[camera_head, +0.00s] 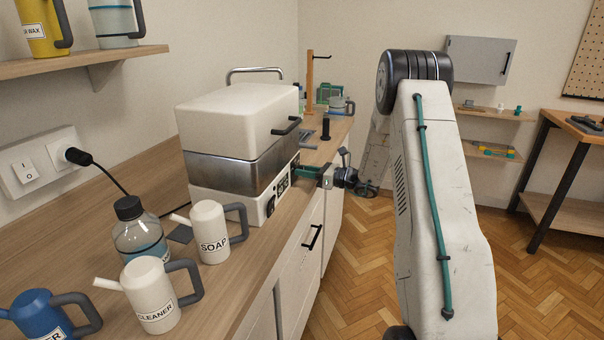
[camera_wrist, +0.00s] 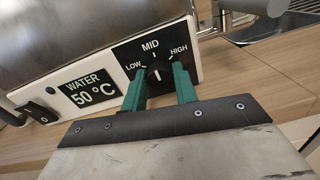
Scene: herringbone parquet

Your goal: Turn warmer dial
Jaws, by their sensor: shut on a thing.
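The warmer (camera_head: 222,155) is a white and steel box with a closed lid on the wooden counter. In the wrist view its front panel has a black dial (camera_wrist: 158,72) on a plate marked LOW, MID and HIGH. My gripper (camera_wrist: 159,73) has its green fingers on either side of the dial and is shut on it. A pale mark shows on the knob, but its exact setting is hard to read. In the head view my gripper (camera_head: 305,172) reaches the warmer's front from the right, and it hides the dial.
A soap can (camera_head: 209,232), a cleaner can (camera_head: 150,295) and a bottle (camera_head: 138,237) stand nearby. A black post (camera_head: 326,129) stands beyond the warmer. Open floor lies right.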

